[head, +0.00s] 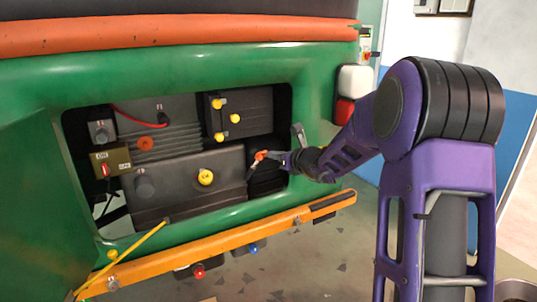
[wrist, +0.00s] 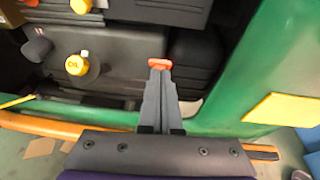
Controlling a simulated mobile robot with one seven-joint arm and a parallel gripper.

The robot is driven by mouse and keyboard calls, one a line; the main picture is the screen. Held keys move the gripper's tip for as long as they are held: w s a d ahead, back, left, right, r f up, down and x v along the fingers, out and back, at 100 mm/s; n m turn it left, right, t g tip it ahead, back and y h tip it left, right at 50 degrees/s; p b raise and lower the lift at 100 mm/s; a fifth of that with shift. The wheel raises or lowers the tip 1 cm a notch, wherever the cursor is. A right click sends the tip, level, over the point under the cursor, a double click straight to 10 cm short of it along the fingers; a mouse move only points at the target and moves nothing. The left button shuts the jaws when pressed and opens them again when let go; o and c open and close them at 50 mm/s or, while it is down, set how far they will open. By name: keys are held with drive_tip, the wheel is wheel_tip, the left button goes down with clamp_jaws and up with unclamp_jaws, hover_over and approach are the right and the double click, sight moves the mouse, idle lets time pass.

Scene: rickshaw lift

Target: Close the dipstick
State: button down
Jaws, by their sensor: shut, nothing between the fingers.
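The dipstick, with an orange handle (head: 261,155), is at the right side of the open engine bay. A thin dark part runs down and left from the handle. In the wrist view the orange handle (wrist: 157,63) shows just beyond my fingertips. My gripper (head: 284,160) reaches into the bay from the right. Its grey fingers (wrist: 158,80) are together, pointing at the handle. Whether the fingertips touch the handle, I cannot tell. The lower end of the dipstick is hidden in the wrist view.
The green bay frame (head: 315,100) surrounds the opening closely. A yellow OIL cap (head: 205,177) sits on the engine block, left of the dipstick. An orange bar (head: 230,242) runs below the opening. A green door (head: 45,205) stands open at left.

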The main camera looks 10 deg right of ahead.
sight(263, 152)
drive_tip(key=shift+x, duration=1.9)
drive_tip(key=shift+f, duration=0.1)
